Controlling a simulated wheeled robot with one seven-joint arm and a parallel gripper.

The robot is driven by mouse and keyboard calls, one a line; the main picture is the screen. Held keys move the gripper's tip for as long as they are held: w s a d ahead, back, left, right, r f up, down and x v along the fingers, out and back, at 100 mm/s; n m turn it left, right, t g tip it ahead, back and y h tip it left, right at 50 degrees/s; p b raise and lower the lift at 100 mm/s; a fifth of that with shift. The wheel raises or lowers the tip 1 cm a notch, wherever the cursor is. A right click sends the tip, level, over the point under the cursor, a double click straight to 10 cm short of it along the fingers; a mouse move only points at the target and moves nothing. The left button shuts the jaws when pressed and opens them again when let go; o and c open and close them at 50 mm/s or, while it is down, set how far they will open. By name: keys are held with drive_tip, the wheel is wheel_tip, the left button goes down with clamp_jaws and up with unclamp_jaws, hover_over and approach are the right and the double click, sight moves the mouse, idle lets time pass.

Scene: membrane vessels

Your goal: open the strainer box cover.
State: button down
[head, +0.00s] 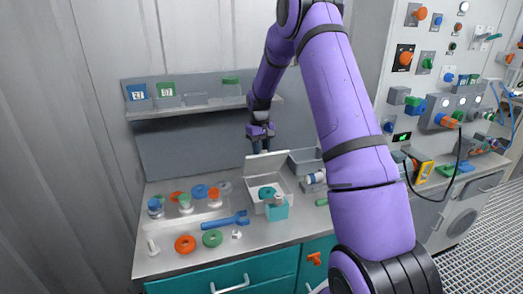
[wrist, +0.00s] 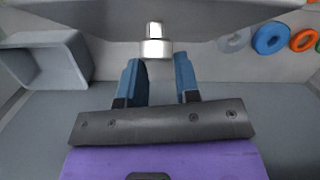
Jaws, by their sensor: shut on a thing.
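The strainer box (head: 257,206) is a pale box on the bench, with a teal round part (head: 267,192) showing inside it. Its pale cover (head: 263,162) stands raised and tilted up at the back of the box, so the box is open at the top. My gripper (head: 265,150) is at the upper edge of the cover. In the wrist view, the blue fingers of my gripper (wrist: 159,62) are on either side of a small silver knob (wrist: 154,46) at the cover's edge. My gripper is shut on this knob, though the contact itself is hard to see.
A teal container (head: 278,212) stands at the box's front right. A grey bin (head: 305,161) is behind to the right. A shelf (head: 205,107) runs behind.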

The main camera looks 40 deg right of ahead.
drive_tip(key=shift+s+d+f, duration=0.1)
drive_tip(key=shift+d, duration=0.35)
drive_tip(key=c, duration=0.8)
unclamp_jaws()
drive_tip(key=shift+c, duration=0.2)
drive_tip(key=shift+a, duration=0.1)
drive_tip(key=shift+r, duration=0.35)
drive_tip(key=s+a+r, duration=0.2)
drive_tip(key=s, duration=0.5)
drive_tip(key=s+a+r, duration=0.2)
drive_tip(key=s+a, duration=0.1)
drive_tip(key=s, duration=0.5)
drive_tip(key=shift+r, duration=0.15)
